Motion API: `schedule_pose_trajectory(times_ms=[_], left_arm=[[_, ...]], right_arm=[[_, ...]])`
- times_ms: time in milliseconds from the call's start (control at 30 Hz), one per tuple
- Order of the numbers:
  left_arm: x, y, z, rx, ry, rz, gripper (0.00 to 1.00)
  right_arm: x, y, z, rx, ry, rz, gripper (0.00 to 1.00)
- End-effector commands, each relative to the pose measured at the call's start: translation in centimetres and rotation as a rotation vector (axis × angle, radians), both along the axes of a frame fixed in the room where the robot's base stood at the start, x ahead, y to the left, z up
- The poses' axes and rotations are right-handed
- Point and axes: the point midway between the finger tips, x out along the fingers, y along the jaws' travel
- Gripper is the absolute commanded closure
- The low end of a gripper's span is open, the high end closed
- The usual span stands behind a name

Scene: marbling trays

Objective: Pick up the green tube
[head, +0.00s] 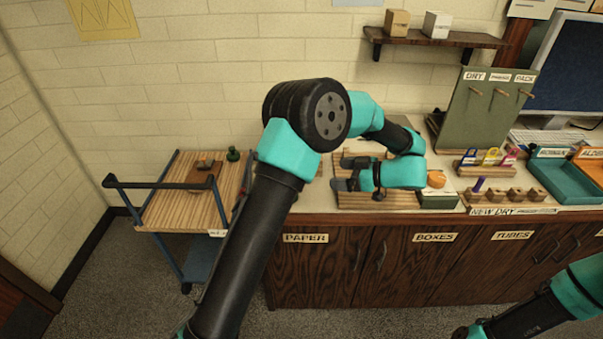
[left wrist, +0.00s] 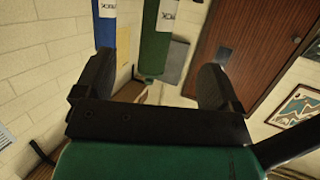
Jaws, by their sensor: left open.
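I cannot make out the green tube in the head view, where my arm covers part of that area. My right arm shows at the lower right, but its gripper is not visible.
A cart (head: 190,212) stands left of the counter. An orange object (head: 436,179) is right of the gripper. A pegged green board (head: 480,112) and a teal tray (head: 562,181) stand farther right.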

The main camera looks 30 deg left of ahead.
Motion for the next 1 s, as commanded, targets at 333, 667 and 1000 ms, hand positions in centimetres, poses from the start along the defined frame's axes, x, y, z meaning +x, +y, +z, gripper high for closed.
schedule_pose_trajectory(times_ms=[333,667,1000], left_arm=[[-0.1,1.1,-0.3,0.001,0.001,0.001,0.11],[-0.5,6.2,-1.9,0.001,0.002,0.0,0.11],[-0.8,11.1,-3.5,0.001,0.001,0.0,0.11]], right_arm=[[0.0,0.0,0.0,0.0,0.0,0.0,1.0],[0.0,0.0,0.0,0.0,0.0,0.0,1.0],[0.0,0.0,0.0,0.0,0.0,0.0,1.0]])
